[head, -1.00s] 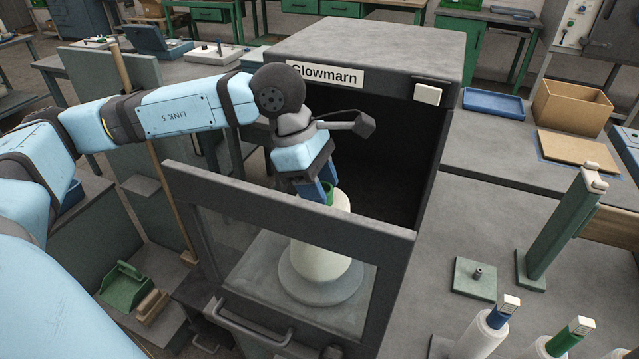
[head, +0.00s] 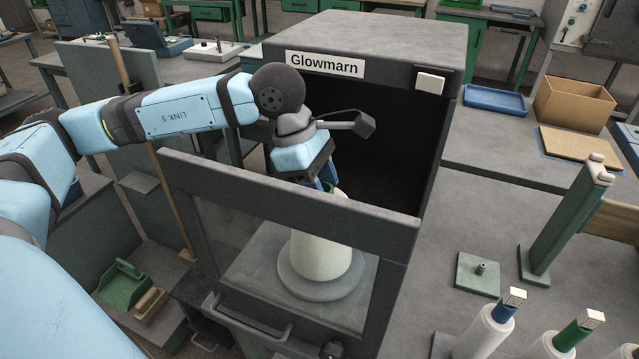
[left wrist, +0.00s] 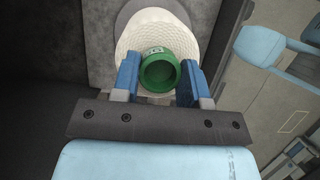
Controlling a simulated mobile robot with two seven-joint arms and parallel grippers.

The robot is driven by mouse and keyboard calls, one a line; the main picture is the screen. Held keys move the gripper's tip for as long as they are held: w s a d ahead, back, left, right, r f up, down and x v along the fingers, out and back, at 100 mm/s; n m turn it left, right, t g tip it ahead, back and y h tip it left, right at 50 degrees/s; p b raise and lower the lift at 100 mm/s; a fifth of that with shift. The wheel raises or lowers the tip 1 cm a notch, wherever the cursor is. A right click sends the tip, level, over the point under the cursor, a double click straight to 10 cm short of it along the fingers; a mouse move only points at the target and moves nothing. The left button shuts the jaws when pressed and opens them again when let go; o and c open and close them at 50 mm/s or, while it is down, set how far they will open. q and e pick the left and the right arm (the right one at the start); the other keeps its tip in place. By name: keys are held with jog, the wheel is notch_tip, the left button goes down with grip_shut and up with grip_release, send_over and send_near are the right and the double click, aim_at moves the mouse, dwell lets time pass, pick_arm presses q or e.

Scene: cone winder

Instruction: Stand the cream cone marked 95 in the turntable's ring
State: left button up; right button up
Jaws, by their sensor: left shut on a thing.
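A cream cone (head: 320,257) with a green tip stands upright, seen partly through the window of the cabinet door. Its wide base is over the round grey turntable (head: 322,293); whether it rests in the ring or hovers just above I cannot tell. My left gripper (head: 327,186) reaches down into the cabinet from above and is shut on the cone's green tip. In the left wrist view the blue fingers (left wrist: 158,82) sit on both sides of the green tip (left wrist: 158,73). My right gripper is not in view.
The grey cabinet (head: 370,35) labelled Glowmarn stands around the cone. Its windowed door (head: 290,190) rises in front of my gripper.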

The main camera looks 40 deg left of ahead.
pick_arm(q)
jog(key=o, duration=1.1)
jog(key=shift+f, duration=0.2)
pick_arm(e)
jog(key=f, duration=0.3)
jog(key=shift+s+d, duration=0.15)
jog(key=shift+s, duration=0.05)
pick_arm(q)
jog(key=shift+v, duration=0.85)
jog(key=p+v, duration=0.1)
jog(key=v, duration=1.1)
jog(key=shift+r+p, duration=0.3)
jog(key=shift+p, duration=0.05)
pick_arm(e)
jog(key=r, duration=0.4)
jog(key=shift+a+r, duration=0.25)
